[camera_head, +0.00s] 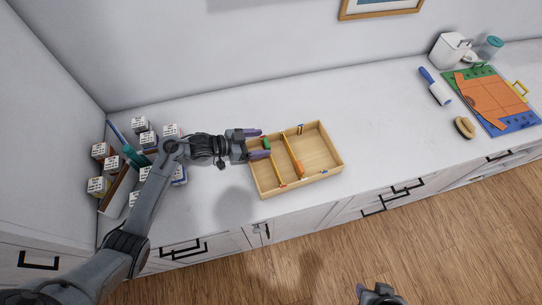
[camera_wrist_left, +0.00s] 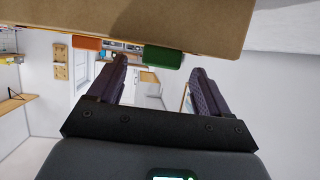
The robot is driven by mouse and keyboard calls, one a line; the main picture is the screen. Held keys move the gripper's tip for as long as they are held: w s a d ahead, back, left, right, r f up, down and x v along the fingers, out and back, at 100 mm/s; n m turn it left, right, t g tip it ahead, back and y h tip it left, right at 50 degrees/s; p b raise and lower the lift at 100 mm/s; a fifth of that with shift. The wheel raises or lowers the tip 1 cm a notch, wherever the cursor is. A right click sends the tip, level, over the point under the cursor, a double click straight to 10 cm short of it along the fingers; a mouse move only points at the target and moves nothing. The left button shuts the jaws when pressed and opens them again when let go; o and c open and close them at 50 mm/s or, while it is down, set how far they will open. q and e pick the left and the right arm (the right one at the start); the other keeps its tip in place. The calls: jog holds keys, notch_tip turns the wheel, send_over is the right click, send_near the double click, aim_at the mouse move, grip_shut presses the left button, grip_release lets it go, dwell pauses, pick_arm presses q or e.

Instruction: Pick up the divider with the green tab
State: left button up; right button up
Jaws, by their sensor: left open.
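A shallow wooden tray (camera_head: 322,150) on the counter holds upright wooden dividers. The divider with the green tab (camera_head: 267,143) stands in its left part; its tab is at the far end. My left gripper (camera_head: 264,143) is open over the tray's left side, its fingers on either side of the green tab. In the left wrist view the green tab (camera_wrist_left: 163,57) sits between the fingertips (camera_wrist_left: 160,67) with a gap each side. Whether the fingers touch it is unclear. My right gripper (camera_head: 380,293) is partly in view at the bottom edge; its fingers cannot be made out.
Another divider has an orange tab (camera_head: 299,169), also left of the fingers in the left wrist view (camera_wrist_left: 87,42). A lint roller (camera_head: 435,87) and brush (camera_head: 464,127) lie right. The counter between is clear.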

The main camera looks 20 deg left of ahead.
pick_arm(q)
jog(key=shift+w+d+f, duration=0.25)
jog(key=shift+w+d, duration=0.05)
jog(key=shift+w, duration=0.05)
jog(key=c, duration=1.1)
jog(key=shift+c, duration=0.2)
